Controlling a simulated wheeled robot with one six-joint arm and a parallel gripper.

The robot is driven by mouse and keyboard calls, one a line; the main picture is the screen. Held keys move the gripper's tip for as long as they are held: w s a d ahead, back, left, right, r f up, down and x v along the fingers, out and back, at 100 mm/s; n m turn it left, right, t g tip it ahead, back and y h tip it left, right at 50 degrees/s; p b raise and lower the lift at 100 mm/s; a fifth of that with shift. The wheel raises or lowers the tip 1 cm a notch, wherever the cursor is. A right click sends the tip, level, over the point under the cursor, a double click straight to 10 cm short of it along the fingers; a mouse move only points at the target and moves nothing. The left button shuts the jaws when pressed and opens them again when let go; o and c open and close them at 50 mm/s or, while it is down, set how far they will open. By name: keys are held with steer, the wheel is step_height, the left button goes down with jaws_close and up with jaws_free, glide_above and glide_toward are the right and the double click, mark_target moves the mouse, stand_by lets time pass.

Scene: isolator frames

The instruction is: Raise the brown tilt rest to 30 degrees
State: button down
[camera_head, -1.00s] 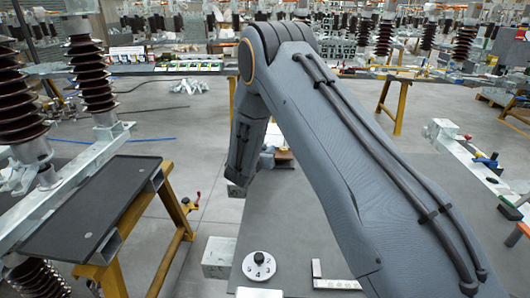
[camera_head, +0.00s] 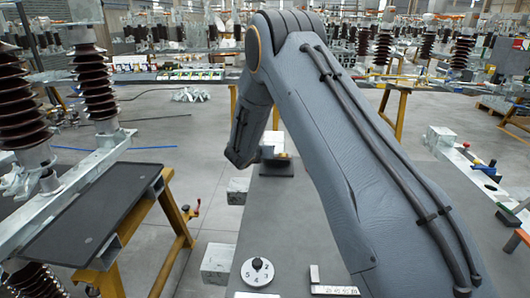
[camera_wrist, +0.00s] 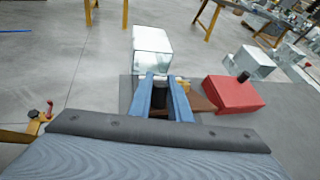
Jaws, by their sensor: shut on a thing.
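In the wrist view, my gripper (camera_wrist: 165,98) shows as two blue fingers shut on a small dark piece (camera_wrist: 159,101) between them. A brown surface (camera_wrist: 202,103), which looks like part of the tilt rest, shows just right of the fingers. Most of it is hidden by the fingers and the gripper body, so I cannot read its angle or tell whether the dark piece belongs to it. A small yellow part (camera_wrist: 183,84) is beside the fingertips. In the head view, my arm hides the fingertips.
A red block (camera_wrist: 233,95) with a black knob stands close right of the gripper. A pale metal block (camera_wrist: 152,52) stands beyond the fingers. The grey bench (camera_head: 275,215) carries a white numbered dial (camera_head: 257,271) near its front. A black-topped stand (camera_head: 95,215) is at left.

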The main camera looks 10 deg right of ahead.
steer(key=shift+w+r, duration=0.2)
steer(key=shift+r, duration=0.1)
steer(key=c, duration=1.8)
jaws_free()
steer(key=shift+o, duration=0.7)
steer(key=shift+f, duration=0.15)
steer(key=shift+s, duration=0.1)
steer(key=b+v, duration=0.1)
steer(key=v, duration=0.6)
steer(key=shift+s+a, duration=0.2)
steer(key=shift+s, duration=0.05)
